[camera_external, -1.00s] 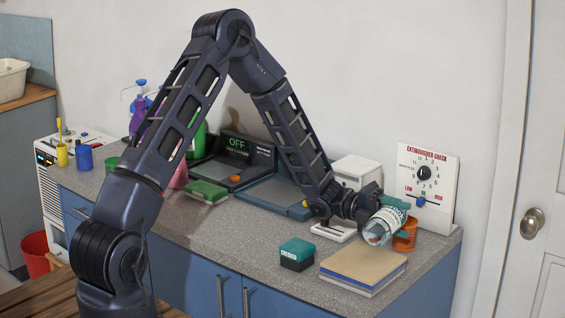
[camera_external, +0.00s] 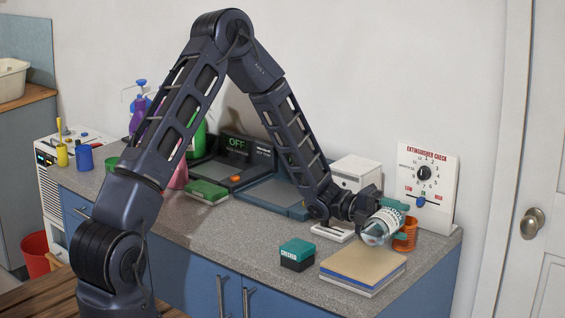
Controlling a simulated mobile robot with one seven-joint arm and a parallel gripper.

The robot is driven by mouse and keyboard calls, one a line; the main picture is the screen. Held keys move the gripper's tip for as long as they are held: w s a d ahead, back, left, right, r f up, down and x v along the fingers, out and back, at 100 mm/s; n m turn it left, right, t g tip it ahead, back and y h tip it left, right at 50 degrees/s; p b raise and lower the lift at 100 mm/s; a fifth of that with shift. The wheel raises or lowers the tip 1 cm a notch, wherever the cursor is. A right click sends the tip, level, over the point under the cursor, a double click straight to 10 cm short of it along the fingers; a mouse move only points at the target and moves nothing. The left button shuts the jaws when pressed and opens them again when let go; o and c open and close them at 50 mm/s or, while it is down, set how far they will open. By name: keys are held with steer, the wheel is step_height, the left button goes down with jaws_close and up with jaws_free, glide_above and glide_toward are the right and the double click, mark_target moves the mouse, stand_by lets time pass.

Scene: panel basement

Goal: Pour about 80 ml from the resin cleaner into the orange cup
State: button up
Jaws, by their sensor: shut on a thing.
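My gripper (camera_external: 391,218) is at the right end of the counter, shut on a clear bottle with a pale label, the resin cleaner (camera_external: 377,231). The bottle is tilted well over, nearly on its side, above the counter. The orange cup (camera_external: 406,235) stands on the counter just behind and right of the bottle, partly hidden by the bottle and gripper. I cannot tell whether any liquid is leaving the bottle or how full the cup is.
A tan-topped book stack (camera_external: 362,268) lies in front of the bottle, with a teal-topped box (camera_external: 297,254) to its left. An extinguisher check panel (camera_external: 427,185) leans on the wall behind. A white box (camera_external: 355,172) stands behind my wrist.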

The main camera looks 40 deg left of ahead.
mark_target(401, 213)
steer(key=shift+f+n, duration=0.1)
steer(key=shift+n, duration=0.4)
stand_by(1.8)
steer(key=m, duration=0.3)
steer(key=shift+s+r, duration=0.2)
steer(key=shift+r, duration=0.15)
steer(key=shift+s+m, duration=0.15)
steer(key=shift+m, duration=0.25)
steer(key=shift+s+r+m, duration=0.1)
steer(key=shift+m, duration=0.2)
stand_by(1.3)
steer(key=r+m, duration=0.1)
steer(key=m, duration=0.1)
steer(key=w+r+m, duration=0.1)
steer(key=m, duration=0.3)
steer(key=shift+w+r+m, duration=0.4)
steer(key=m, duration=0.1)
steer(key=s+m, duration=0.1)
steer(key=m, duration=0.1)
steer(key=shift+r, duration=0.3)
steer(key=shift+s+f+m+b, duration=0.1)
steer(key=shift+s+m+b, duration=0.1)
steer(key=shift+m, duration=0.9)
steer(key=shift+s+f+m+b, duration=0.1)
steer(key=shift+s+m, duration=0.1)
steer(key=shift+m, duration=0.9)
